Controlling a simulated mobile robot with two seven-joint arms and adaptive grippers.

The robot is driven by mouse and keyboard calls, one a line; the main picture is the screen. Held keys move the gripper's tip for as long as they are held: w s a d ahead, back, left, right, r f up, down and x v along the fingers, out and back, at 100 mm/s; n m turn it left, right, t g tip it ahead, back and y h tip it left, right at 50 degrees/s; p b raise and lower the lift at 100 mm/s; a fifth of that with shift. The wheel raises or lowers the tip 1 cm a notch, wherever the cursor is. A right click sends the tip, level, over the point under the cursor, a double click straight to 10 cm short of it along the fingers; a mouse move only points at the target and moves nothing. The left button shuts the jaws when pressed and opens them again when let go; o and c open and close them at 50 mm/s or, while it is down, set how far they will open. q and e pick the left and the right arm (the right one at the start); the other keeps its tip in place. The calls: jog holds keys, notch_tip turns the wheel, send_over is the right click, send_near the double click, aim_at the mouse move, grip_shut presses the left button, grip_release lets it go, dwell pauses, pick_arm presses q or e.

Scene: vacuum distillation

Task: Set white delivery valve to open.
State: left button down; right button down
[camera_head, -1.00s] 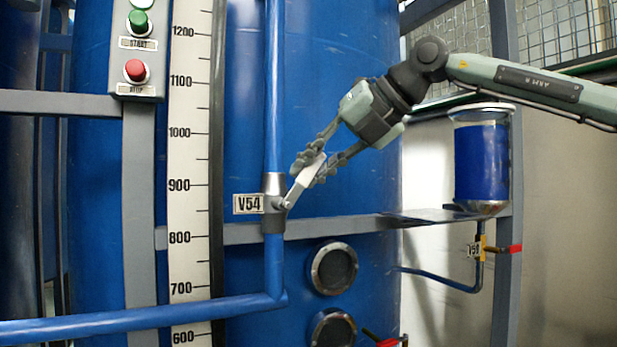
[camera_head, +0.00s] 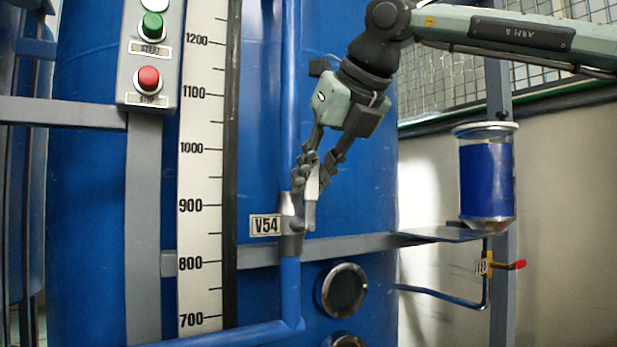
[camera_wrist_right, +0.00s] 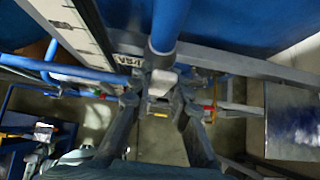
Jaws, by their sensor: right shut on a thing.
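The white valve handle (camera_head: 310,214) sits on the grey valve body (camera_head: 290,238) of the vertical blue pipe, beside the V54 label (camera_head: 265,225). The handle points up, nearly in line with the pipe and tilted slightly right. My right gripper (camera_head: 313,178) is shut on its upper part, coming from above right; the fingers hide the handle's top. In the right wrist view the pale handle (camera_wrist_right: 162,82) shows between the fingertips of my right gripper (camera_wrist_right: 158,98), in front of the blue pipe (camera_wrist_right: 168,25). My left gripper is not in view.
A button box (camera_head: 150,60) with green and red buttons and a white scale (camera_head: 203,175) stand left of the pipe. A grey crossbar (camera_head: 345,246) runs behind the valve. Right are a blue-filled vessel (camera_head: 486,180) and a red-handled yellow valve (camera_head: 489,264).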

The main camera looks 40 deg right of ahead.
jog(key=shift+r, duration=0.2)
jog(key=c, duration=1.4)
grip_release()
jog(key=shift+f, duration=0.15)
jog(key=v, duration=1.2)
